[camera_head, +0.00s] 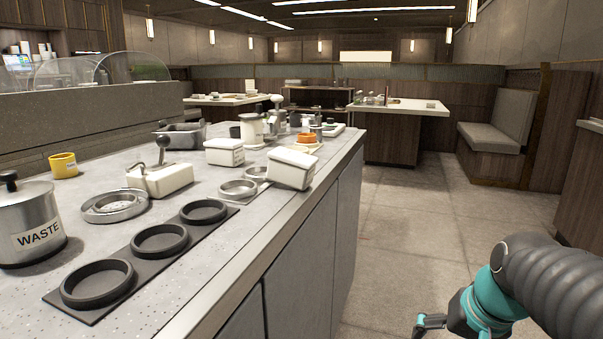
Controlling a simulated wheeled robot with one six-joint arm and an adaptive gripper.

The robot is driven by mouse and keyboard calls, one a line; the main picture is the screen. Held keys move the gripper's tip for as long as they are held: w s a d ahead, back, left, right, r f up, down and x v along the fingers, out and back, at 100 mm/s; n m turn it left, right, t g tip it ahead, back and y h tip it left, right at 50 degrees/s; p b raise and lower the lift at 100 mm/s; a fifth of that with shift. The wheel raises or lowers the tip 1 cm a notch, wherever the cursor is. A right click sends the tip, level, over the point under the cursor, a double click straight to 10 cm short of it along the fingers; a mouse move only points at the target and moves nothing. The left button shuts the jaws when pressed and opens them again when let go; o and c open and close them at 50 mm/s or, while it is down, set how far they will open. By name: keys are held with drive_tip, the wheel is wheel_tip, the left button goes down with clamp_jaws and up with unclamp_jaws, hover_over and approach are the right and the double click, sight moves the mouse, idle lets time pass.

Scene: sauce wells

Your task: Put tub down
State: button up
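No tub shows in my gripper (432,325), which hangs low at the bottom right, beyond the counter's right side. Only part of its fingers shows before the frame's lower edge, so its opening is unclear. A white lidded tub (290,170) is on the counter near its right edge and looks tilted. Another white labelled tub (224,152) stands behind it to the left. A low white box with a dark knobbed lever (160,180) sits further left. A dark mat with three black rings (160,241) lies at the near end of the counter, its rings empty.
A steel pot marked WASTE (30,225) stands at the left, with a yellow cup (63,165) behind it. Metal rings (115,205) lie beside the mat. Bottles and jars crowd the counter's far end. The floor (400,220) right of the counter is clear.

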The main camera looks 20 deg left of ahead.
drive_tip(key=w+a+r+m+y, duration=0.2)
drive_tip(key=w+a+r+m, duration=0.1)
drive_tip(key=w+a, duration=0.3)
drive_tip(key=w+a+r+m+y, duration=0.3)
drive_tip(key=w+r, duration=0.1)
drive_tip(key=w, duration=0.3)
drive_tip(key=m+g+y+b, duration=0.1)
drive_tip(key=m+g+y, duration=0.2)
drive_tip(key=m+y, duration=0.65)
approach(302, 158)
drive_tip(key=shift+m+t+h, duration=0.3)
drive_tip(key=shift+m+h, duration=0.65)
drive_tip(key=x, duration=0.2)
drive_tip(key=r+x, duration=0.1)
drive_tip(key=x, duration=0.4)
drive_tip(key=shift+s+a+r+b, duration=0.2)
drive_tip(key=shift+a+b, duration=0.2)
drive_tip(key=shift+a, duration=0.15)
drive_tip(key=shift+f+b+x, duration=0.25)
drive_tip(key=shift+x, duration=1.1)
drive_tip(key=shift+f+b+x, duration=0.2)
drive_tip(key=shift+f+x, duration=0.05)
drive_tip(key=shift+x, duration=1.05)
drive_tip(key=shift+w+d, duration=0.2)
drive_tip(key=c, duration=1.4)
